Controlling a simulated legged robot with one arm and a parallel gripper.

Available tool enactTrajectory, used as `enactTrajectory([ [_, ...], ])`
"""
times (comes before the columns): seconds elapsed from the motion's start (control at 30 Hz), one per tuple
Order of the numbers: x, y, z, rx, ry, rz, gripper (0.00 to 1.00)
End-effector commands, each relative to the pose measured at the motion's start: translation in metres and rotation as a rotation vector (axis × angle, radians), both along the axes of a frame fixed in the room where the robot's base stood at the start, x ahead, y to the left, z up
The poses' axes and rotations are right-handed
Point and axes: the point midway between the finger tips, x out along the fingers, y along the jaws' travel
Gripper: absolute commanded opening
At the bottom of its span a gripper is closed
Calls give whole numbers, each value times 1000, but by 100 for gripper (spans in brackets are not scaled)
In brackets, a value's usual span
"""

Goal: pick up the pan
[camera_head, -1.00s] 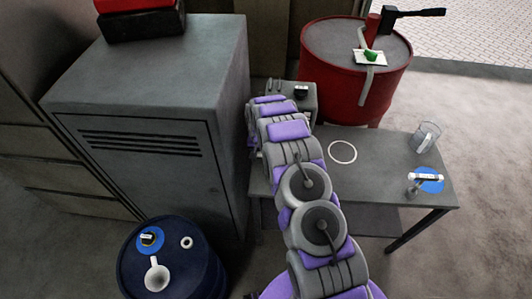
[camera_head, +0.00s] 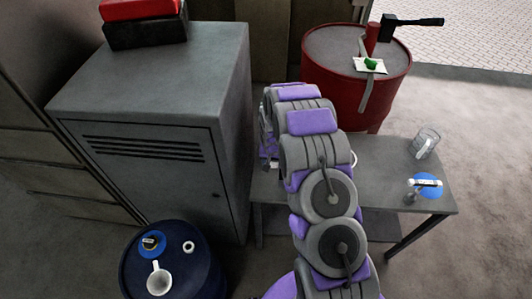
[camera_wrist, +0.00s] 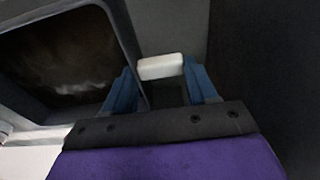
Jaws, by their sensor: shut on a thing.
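In the wrist view the pan (camera_wrist: 62,58) is a grey-rimmed rectangular vessel with a dark, mottled inside, close at the left. My gripper (camera_wrist: 161,69) has two blue fingers, with a white block (camera_wrist: 160,67) between them right beside the pan's rim. The block looks like the pan's grip, and the gripper is shut on it; the join itself is not clear. In the head view my arm hides the gripper and most of what it holds.
The grey table (camera_head: 380,175) bears a clear mug (camera_head: 424,144) and a blue disc (camera_head: 429,187) at right. A red drum (camera_head: 345,95) stands behind, a grey cabinet (camera_head: 150,170) close at left, and a blue drum (camera_head: 190,275) in front of it.

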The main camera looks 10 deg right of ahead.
Motion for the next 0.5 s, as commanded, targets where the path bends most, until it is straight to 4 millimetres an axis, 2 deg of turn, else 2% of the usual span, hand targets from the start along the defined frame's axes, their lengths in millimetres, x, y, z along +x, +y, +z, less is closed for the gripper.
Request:
enactTrajectory([
  [0.03,-12,-5,1,-1,4,-1,8],
  [0.2,-46,-18,2,-1,4,0,8],
  [0.5,-89,-35,1,0,1,-1,8],
])
